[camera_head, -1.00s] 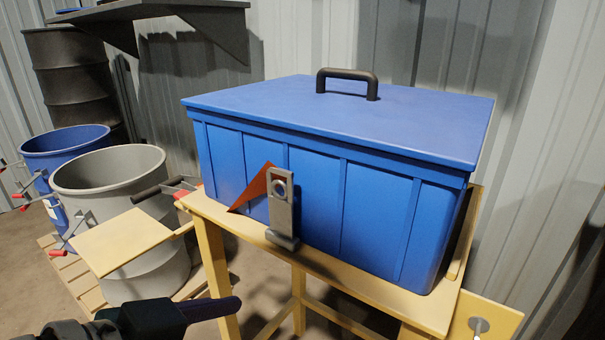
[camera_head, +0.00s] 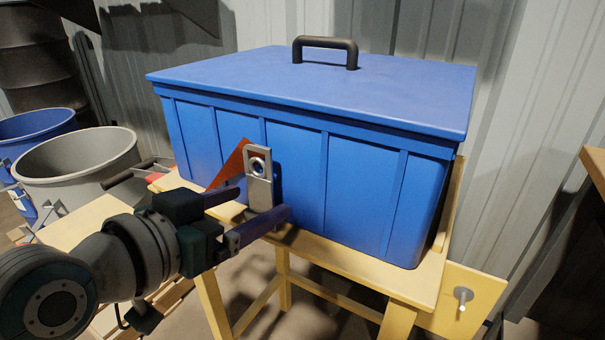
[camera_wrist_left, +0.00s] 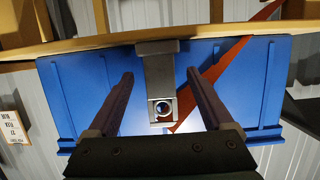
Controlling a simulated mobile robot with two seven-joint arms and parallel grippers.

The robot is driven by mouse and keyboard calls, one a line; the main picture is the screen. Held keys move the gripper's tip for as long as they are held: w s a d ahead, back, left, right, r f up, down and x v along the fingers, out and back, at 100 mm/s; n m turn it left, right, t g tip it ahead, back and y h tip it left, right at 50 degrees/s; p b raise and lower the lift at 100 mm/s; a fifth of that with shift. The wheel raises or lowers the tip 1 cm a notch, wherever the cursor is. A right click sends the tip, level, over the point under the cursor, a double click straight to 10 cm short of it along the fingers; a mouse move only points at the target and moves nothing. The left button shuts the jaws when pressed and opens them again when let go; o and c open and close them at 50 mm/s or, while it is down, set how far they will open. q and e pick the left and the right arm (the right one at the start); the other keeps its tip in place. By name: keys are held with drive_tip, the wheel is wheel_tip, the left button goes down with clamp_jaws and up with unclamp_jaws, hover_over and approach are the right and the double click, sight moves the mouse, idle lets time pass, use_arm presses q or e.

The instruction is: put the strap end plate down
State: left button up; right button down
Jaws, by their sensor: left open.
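The strap end plate (camera_head: 261,194) is a grey upright metal piece with a round hole near its top. It stands at the front edge of the wooden stand, before the blue box. In the left wrist view the plate (camera_wrist_left: 158,76) shows between the two fingers, with a gap on each side. My left gripper (camera_head: 263,201) is open, one finger on either side of the plate. Its near finger hides the plate's foot in the head view. A red-orange strap (camera_head: 231,163) slants down to the left behind the plate. My right gripper is out of view.
The blue lidded box (camera_head: 355,180) with a black handle (camera_head: 325,42) fills most of the wooden stand (camera_head: 375,284). A grey bin (camera_head: 80,163) and a blue bin (camera_head: 35,127) stand at the left. A pale board with a metal peg (camera_head: 461,299) is at the lower right.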

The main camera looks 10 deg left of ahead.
use_arm(q)
drive_tip(key=shift+w+d+f, duration=0.1)
drive_tip(key=shift+w, duration=0.2)
drive_tip(key=shift+c, duration=0.3)
clamp_jaws()
